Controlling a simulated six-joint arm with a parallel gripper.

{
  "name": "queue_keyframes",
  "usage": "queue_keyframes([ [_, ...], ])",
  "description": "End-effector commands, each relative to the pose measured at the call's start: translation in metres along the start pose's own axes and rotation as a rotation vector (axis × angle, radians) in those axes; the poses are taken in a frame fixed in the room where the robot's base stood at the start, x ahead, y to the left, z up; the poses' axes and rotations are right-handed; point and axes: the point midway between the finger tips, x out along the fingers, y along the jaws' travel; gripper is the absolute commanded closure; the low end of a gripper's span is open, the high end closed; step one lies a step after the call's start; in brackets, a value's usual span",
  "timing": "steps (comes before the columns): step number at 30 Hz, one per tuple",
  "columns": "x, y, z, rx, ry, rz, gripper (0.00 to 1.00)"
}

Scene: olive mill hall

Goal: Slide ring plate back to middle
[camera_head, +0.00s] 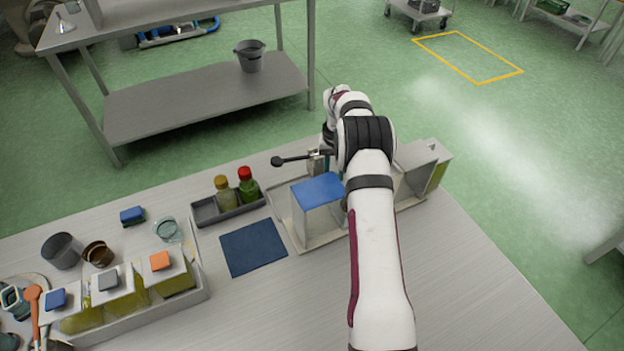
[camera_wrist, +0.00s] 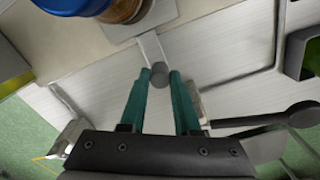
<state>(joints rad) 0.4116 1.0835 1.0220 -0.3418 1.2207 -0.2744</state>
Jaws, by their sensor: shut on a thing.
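My gripper (camera_wrist: 160,78) has its two teal fingers shut on a round dark grey knob (camera_wrist: 159,72) in the wrist view. A pale narrow bar runs from the knob up to a grey plate (camera_wrist: 142,26), which looks like the ring plate; its ring cannot be made out. A brown jar-like thing (camera_wrist: 122,10) and a blue round thing (camera_wrist: 72,4) sit over the plate, cut off by the picture edge. In the head view my arm hides the knob and the plate. A blue-topped pale box (camera_head: 319,189) stands in the shallow tray (camera_head: 298,243) left of my arm.
A black-knobbed lever (camera_head: 278,161) sticks out left of my wrist. A dark caddy (camera_head: 204,214) holds two bottles. A blue mat (camera_head: 253,247) lies bare. A pale open-fronted box (camera_head: 417,170) stands right of my arm. The bench's right front is clear.

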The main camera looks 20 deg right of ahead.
Motion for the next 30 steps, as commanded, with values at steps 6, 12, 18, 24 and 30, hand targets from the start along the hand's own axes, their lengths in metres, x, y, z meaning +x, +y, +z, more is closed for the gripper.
queue_keyframes([
  [6,-0.001,0.018,-0.010,-0.002,0.005,0.000,1.00],
  [12,-0.001,0.018,-0.010,-0.002,0.005,0.000,1.00],
  [18,-0.001,0.018,-0.010,-0.002,0.004,0.000,0.46],
  [24,0.000,0.018,-0.009,-0.002,0.003,0.000,0.39],
  [30,-0.006,0.018,-0.010,-0.002,0.004,0.000,0.39],
])
